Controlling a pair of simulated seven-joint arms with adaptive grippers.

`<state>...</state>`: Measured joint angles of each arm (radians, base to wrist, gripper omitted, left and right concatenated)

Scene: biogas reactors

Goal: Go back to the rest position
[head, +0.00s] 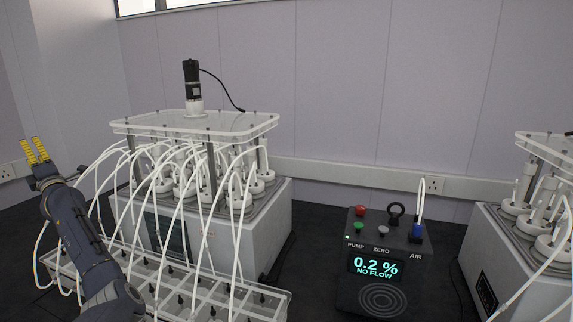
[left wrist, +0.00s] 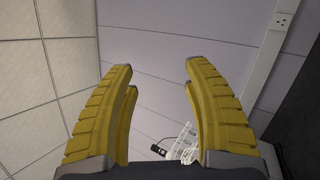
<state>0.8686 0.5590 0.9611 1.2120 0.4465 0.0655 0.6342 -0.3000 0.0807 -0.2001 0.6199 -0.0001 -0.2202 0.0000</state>
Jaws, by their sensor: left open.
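My left gripper (head: 35,151) is raised at the left of the head view, with its yellow fingers pointing up. It is beside the left reactor unit and apart from it. In the left wrist view the two yellow fingers of my left gripper (left wrist: 158,85) stand wide apart with nothing between them. Beyond them are the wall and ceiling. My right gripper is in neither view.
The left biogas reactor (head: 262,225) has many white tubes running to a clear rack (head: 240,292) in front. A black gas analyser (head: 378,295) reads 0.2 % NO FLOW. A second reactor (head: 505,270) stands at the right. Wall space above is clear.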

